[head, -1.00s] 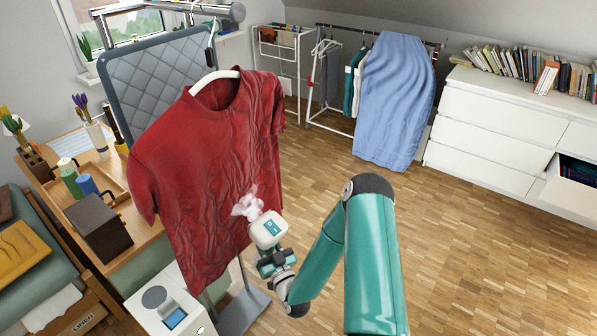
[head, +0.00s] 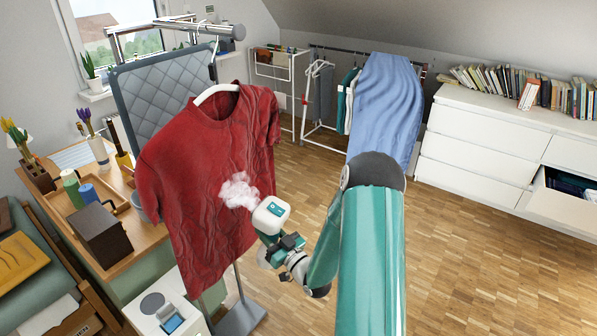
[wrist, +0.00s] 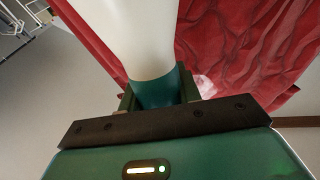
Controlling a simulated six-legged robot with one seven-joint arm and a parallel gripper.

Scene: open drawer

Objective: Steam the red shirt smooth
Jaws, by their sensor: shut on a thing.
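The red shirt (head: 205,185) hangs on a white hanger (head: 216,92) in front of a grey quilted board (head: 165,100). Wrinkles show down its front, and the shoulder at left looks smoother. My gripper (head: 281,246) is shut on the white and teal steamer (head: 271,215), to the right of the shirt's lower front. A white steam cloud (head: 239,191) lies between the steamer head and the cloth. In the wrist view the steamer's handle (wrist: 153,85) stands between the fingers, with wrinkled red cloth (wrist: 240,50) behind. Whether the steamer touches the cloth cannot be told.
A white steamer base unit (head: 165,305) stands below the shirt. A wooden desk (head: 125,262) with a dark box (head: 102,235) is at left. A clothes rack with a blue cloth (head: 385,105) and a white dresser (head: 490,150) stand behind. Floor at right is clear.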

